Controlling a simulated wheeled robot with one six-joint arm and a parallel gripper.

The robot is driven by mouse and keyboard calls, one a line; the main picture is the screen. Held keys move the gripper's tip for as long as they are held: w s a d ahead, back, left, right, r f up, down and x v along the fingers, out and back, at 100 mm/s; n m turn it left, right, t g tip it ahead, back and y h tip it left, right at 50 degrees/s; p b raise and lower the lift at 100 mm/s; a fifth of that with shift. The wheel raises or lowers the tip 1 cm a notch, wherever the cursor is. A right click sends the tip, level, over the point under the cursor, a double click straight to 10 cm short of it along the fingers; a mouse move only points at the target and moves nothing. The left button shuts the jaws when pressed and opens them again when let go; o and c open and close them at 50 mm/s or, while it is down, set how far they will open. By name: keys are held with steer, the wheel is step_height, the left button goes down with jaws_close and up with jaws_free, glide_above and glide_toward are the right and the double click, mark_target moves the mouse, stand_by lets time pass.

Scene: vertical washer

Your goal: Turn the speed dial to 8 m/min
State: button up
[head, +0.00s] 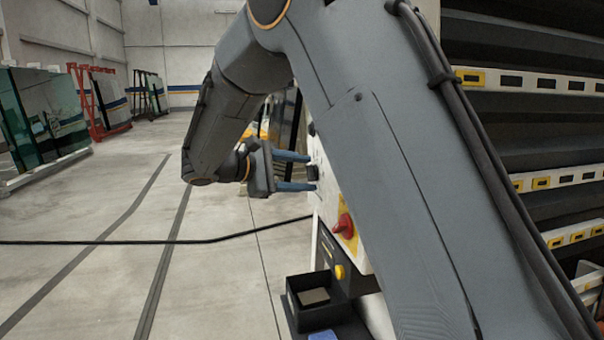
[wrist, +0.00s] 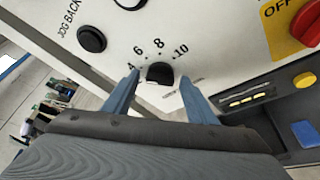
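The speed dial (wrist: 158,73) is a small black knob on the white control panel (wrist: 215,40), with the numbers 4, 6, 8 and 10 printed around it. Which number it points at is too small to tell. My gripper (wrist: 158,77) has its two blue fingers apart, one on each side of the dial, with a visible gap to it on both sides. In the head view my gripper (head: 310,172) reaches the panel from the left, and a dark knob (head: 313,173) shows between the fingertips. My arm hides much of the panel there.
A red switch (head: 345,226) on a yellow plate sits lower on the panel, above a yellow button (head: 339,272) and an open black box (head: 314,301). A black JOG BACK button (wrist: 91,39) is near the dial.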

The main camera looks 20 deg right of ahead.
steer(key=c, duration=0.9)
steer(key=shift+f+b, duration=0.15)
steer(key=shift+b, duration=0.45)
steer(key=m+h+b, duration=0.1)
steer(key=m+b, duration=0.3)
steer(key=b, duration=0.4)
steer(key=m+t+h+b, duration=0.1)
steer(key=m+h+b, duration=0.1)
steer(key=m+b, duration=0.3)
steer(key=f+m+h+b, duration=0.1)
steer(key=m+b, duration=0.4)
steer(key=b, duration=0.6)
steer(key=shift+t+h, duration=0.4)
steer(key=shift+h, duration=0.3)
steer(key=shift+m+b, duration=0.45)
steer(key=shift+m, duration=0.05)
steer(key=shift+r, duration=0.1)
steer(key=o, duration=1)
